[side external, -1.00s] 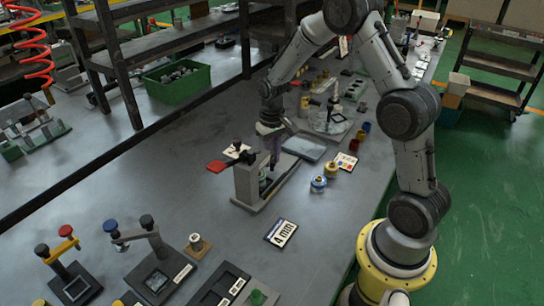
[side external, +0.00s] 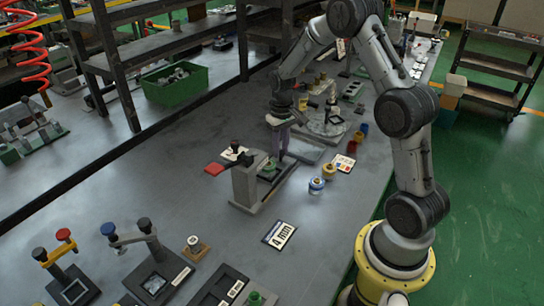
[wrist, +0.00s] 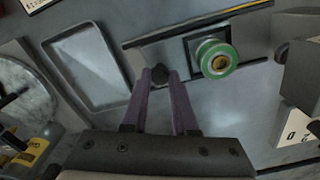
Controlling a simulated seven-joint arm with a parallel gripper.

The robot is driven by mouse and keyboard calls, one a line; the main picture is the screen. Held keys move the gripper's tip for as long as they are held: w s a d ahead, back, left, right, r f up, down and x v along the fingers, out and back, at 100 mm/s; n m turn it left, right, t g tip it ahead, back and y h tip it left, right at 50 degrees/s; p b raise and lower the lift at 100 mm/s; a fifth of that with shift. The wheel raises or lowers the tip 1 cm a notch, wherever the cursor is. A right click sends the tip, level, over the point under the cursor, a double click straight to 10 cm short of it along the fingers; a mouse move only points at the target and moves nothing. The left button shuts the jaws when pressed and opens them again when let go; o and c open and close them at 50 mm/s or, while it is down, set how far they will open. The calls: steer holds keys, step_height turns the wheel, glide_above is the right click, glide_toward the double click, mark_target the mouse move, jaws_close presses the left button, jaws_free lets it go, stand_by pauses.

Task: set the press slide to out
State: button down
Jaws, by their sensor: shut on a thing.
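The press (side external: 246,186) is a grey upright block on a long base rail, standing mid-table in the side view. Its slide carries a green-rimmed round part (side external: 268,169) on a dark square seat, just outside the upright. In the wrist view the green-rimmed part (wrist: 216,60) shows a brass-coloured centre, and the press upright (wrist: 297,38) is at the right edge. My gripper (wrist: 161,75) has its two purple fingers shut on the slide's black knob (wrist: 159,72), which is partly hidden between the fingertips. In the side view my gripper (side external: 283,157) is over the rail's far end.
A shallow grey tray (wrist: 88,68) lies beside the rail. A blue-and-white round part (side external: 316,185) and a yellow one (side external: 329,170) stand right of the press. A red pad (side external: 214,169) lies left.

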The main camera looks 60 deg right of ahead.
steer(key=shift+d+r, duration=0.1)
steer(key=shift+d, duration=1.45)
steer(key=c, duration=0.7)
jaws_free()
steer(key=shift+a, duration=0.1)
step_height(320, 180, up, 14)
steer(key=shift+f, duration=0.1)
